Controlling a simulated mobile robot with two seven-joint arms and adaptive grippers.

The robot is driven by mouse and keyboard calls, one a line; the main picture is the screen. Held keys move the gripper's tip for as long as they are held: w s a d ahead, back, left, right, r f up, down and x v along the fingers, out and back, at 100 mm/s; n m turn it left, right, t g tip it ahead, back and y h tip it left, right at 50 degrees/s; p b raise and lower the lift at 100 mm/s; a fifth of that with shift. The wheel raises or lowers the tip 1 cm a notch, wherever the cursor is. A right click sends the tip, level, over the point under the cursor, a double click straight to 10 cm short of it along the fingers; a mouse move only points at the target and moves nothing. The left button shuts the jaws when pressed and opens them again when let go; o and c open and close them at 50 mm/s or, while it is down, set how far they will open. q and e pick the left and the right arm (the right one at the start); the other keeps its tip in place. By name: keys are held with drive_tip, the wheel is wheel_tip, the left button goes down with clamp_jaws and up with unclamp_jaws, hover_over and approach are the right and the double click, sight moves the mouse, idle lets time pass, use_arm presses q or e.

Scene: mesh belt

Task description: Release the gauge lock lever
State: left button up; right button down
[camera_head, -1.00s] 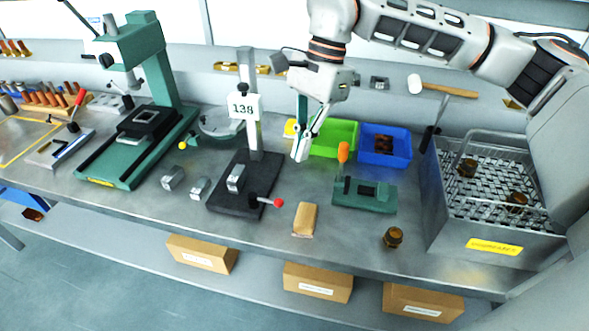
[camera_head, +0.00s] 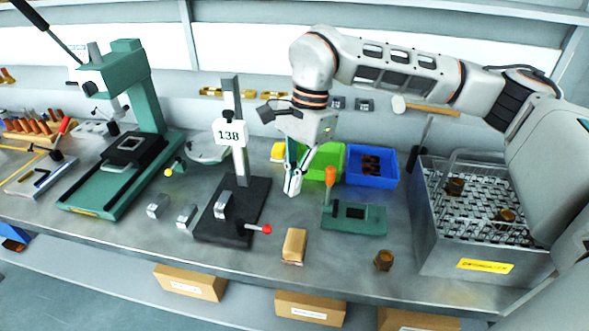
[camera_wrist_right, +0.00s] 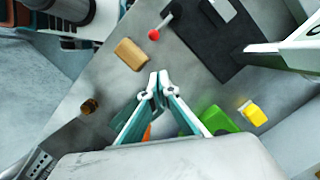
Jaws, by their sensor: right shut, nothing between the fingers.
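The height gauge (camera_head: 233,150) stands on a black base plate, with a white display reading 138 on its column. Its lock lever (camera_head: 264,229) has a red ball knob and sticks out to the right from the base's front edge. In the right wrist view the red knob (camera_wrist_right: 154,35) shows near the top middle, beyond the fingertips. My right gripper (camera_head: 291,188) is shut and empty, pointing down above the bench, right of the gauge base and behind the lever. It also shows in the wrist view (camera_wrist_right: 158,84), fingertips together. My left gripper is out of view.
A tan block (camera_head: 294,245) lies right of the lever. A green fixture with an orange handle (camera_head: 354,218) stands further right, before green (camera_head: 328,160) and blue (camera_head: 371,165) bins. Metal blocks (camera_head: 187,216) lie left of the gauge. A wire-basket tank (camera_head: 440,230) stands far right.

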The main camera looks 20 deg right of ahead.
sight(255, 228)
drive_tip(key=x, duration=0.5)
drive_tip(key=shift+s+a+r, duration=0.1)
drive_tip(key=shift+a+r, duration=0.05)
drive_tip(key=shift+a, duration=0.15)
drive_tip(key=shift+s+a+p, duration=0.2)
drive_tip(key=shift+a, duration=0.3)
drive_tip(key=shift+s+a+p, duration=0.15)
drive_tip(key=shift+s+a, duration=0.05)
drive_tip(key=shift+a, duration=0.3)
drive_tip(key=shift+s+a+f, duration=0.2)
drive_tip(key=shift+a+f, duration=0.05)
drive_tip(key=shift+a, duration=0.25)
